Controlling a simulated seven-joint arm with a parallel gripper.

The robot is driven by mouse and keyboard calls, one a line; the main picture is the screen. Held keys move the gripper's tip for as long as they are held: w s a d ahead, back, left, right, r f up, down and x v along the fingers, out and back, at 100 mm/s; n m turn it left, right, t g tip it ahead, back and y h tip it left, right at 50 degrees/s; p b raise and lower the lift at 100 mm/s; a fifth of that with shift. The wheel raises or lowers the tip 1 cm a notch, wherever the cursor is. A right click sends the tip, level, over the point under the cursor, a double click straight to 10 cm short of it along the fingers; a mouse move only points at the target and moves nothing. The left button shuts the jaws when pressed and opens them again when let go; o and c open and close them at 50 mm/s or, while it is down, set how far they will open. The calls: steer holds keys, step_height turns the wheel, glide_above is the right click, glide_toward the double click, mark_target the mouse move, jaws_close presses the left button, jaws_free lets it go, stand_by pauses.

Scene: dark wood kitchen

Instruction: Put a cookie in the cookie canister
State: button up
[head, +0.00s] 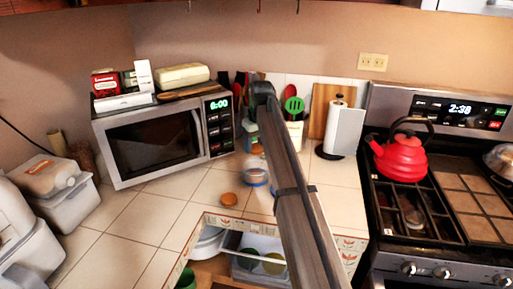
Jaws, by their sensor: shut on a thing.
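My arm reaches up from the lower right, and its wrist bends over in front of the back wall. My gripper (255,143) hangs below the wrist, small and partly hidden by the arm. It is shut on a small orange-brown thing that looks like a cookie (257,150), apparently above the canister. The clear cookie canister (255,176) with a blue base stands on the tiled counter, its right side close to my arm in the picture. Another round orange-brown cookie (229,199) lies on the counter in front and to the left of it.
A microwave (155,143) stands at the left with boxes on top. A utensil holder (295,134), a paper towel roll (346,131) and a stove with a red kettle (401,157) are to the right. The counter's front edge (190,232) borders an opening with bowls below.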

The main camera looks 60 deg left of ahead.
steer(key=shift+f, duration=2.6)
steer(key=o, duration=1.1)
steer(key=r, duration=0.4)
steer(key=d+r, duration=0.1)
steer(key=r, duration=0.4)
steer(key=d+r, duration=0.1)
steer(key=r, duration=0.3)
steer(key=shift+r, duration=0.35)
